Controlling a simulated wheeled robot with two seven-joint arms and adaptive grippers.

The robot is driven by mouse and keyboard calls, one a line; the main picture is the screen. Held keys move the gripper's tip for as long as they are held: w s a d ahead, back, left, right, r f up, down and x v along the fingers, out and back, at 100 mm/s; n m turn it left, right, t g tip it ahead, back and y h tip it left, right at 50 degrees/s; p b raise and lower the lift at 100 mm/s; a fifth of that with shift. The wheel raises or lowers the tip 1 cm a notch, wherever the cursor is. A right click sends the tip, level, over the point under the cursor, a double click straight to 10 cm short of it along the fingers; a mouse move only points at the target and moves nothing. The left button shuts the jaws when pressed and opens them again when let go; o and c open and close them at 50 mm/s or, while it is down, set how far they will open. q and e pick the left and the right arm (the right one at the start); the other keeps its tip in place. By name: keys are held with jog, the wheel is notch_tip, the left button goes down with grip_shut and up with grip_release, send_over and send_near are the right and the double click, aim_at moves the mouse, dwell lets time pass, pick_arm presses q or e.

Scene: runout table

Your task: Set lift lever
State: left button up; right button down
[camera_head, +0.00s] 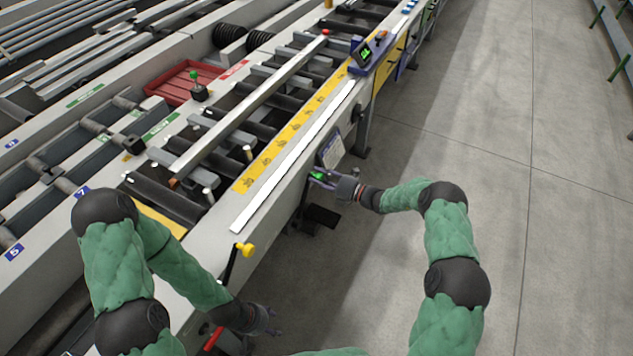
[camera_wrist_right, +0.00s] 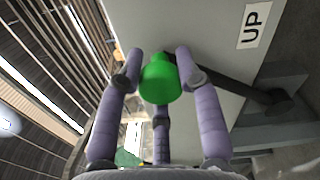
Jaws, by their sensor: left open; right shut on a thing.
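The lift lever has a green knob (camera_wrist_right: 160,78) and a dark arm (camera_wrist_right: 225,82) that runs right to a round pivot in the right wrist view. The green knob also shows small in the head view (camera_head: 318,176), at the side of the table. My right gripper (camera_head: 323,179) is closed around the knob, with purple fingers on either side of it and one below. A white label reading UP (camera_wrist_right: 256,24) is on the panel beyond the lever. My left gripper (camera_head: 268,320) is open and empty, low beside the table's near end, away from the lever.
A lever with a yellow knob (camera_head: 244,249) and a red handle (camera_head: 213,339) stand near my left gripper. The runout table (camera_head: 262,207) runs away to the upper right, with a small display (camera_head: 364,52) on it.

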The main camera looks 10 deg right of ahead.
jog(key=shift+w+d+r+m, duration=0.3)
jog(key=shift+w+d, duration=0.2)
jog(key=shift+w, duration=0.1)
jog(key=c, duration=1)
grip_release()
jog(key=shift+f, duration=0.1)
jog(key=shift+o, duration=0.9)
jog(key=shift+w+f, duration=0.1)
jog(key=shift+f, duration=0.1)
jog(key=shift+a+f, duration=0.1)
jog(key=shift+f, duration=0.05)
jog(key=shift+s, duration=0.25)
jog(key=v, duration=1.2)
jog(key=shift+w, duration=0.15)
